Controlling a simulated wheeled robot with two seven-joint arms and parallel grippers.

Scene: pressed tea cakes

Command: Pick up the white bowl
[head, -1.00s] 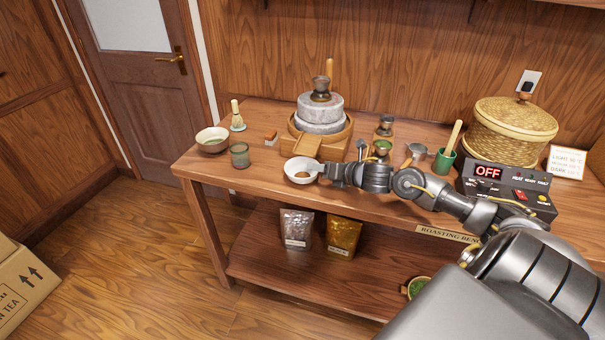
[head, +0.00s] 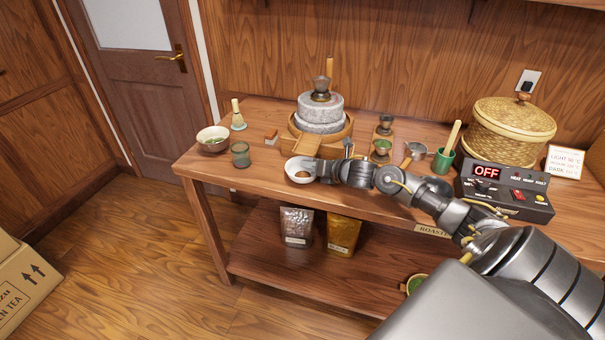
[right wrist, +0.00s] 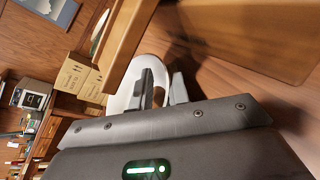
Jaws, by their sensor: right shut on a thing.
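The white bowl (head: 291,173) is near the front edge of the wooden bench, in front of the stone mill, with something brown inside it. My right gripper (head: 314,168) reaches it from the right and is shut on its right rim. In the right wrist view the white bowl (right wrist: 124,96) shows pale behind the fingers of the right gripper (right wrist: 160,90), partly hidden by them. I cannot tell whether the bowl touches the bench. My left gripper is not in view.
The stone mill (head: 320,114) in its wooden tray stands close behind the bowl. A green cup (head: 240,154) and a cream bowl (head: 213,138) stand to the left. A roaster control box (head: 505,187) and lidded basket (head: 510,130) are at right.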

